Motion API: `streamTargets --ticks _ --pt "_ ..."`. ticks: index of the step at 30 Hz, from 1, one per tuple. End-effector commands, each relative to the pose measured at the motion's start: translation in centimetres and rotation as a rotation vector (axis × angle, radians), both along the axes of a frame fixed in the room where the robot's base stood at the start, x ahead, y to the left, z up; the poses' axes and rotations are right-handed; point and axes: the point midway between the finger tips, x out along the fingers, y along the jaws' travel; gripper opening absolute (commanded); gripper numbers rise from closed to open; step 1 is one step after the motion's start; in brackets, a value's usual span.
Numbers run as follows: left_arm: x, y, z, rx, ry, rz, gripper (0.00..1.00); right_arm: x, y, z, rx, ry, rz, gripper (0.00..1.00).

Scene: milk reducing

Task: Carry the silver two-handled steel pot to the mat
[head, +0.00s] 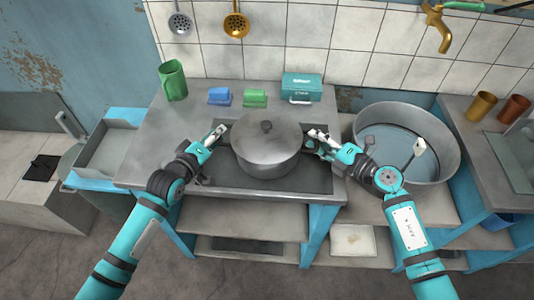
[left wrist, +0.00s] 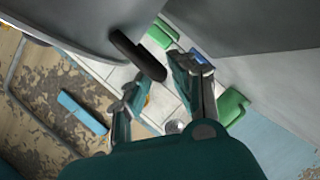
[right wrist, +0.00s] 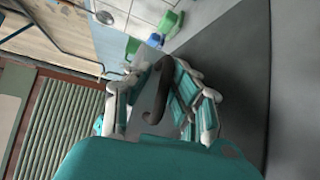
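The silver steel pot (head: 267,152), lid on, stands upright at the middle of the grey counter, over a dark rectangular area (head: 225,181) that looks like a mat. Whether this is the task's mat I cannot tell. My left gripper (head: 217,134) is at the pot's left side. In the left wrist view its fingers (left wrist: 155,85) are apart, with a dark handle (left wrist: 137,54) near the tips. My right gripper (head: 319,138) is at the pot's right side. In the right wrist view its fingers (right wrist: 158,95) are apart with the other dark handle (right wrist: 154,112) between them.
A green mug (head: 172,80), a blue block (head: 219,96), a green block (head: 255,98) and a teal box (head: 301,87) stand along the counter's back. A large round basin (head: 440,138) is close to my right arm. The counter's left part is clear.

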Motion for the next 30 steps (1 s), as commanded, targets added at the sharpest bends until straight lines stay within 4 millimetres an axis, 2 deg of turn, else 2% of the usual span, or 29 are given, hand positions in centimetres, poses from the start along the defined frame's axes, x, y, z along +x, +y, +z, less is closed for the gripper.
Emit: streamTargets --ticks 2,13,24,30 --pt "0.0 -0.1 0.2 -0.002 -0.001 -0.002 0.35 0.0 0.1 0.3 0.003 -0.004 0.002 0.29" --pt "-0.5 -0.1 0.3 -0.004 -0.002 -0.004 0.35 -0.1 0.3 0.4 0.006 -0.003 0.006 0.29" --pt "-5.5 1.7 1.4 -0.002 0.000 -0.004 0.35 -0.1 0.4 0.3 0.006 -0.003 0.007 0.29" --pt "-7.1 2.3 1.8 -0.002 -0.002 -0.004 0.35 -0.1 0.4 0.4 0.006 -0.003 0.007 0.29"
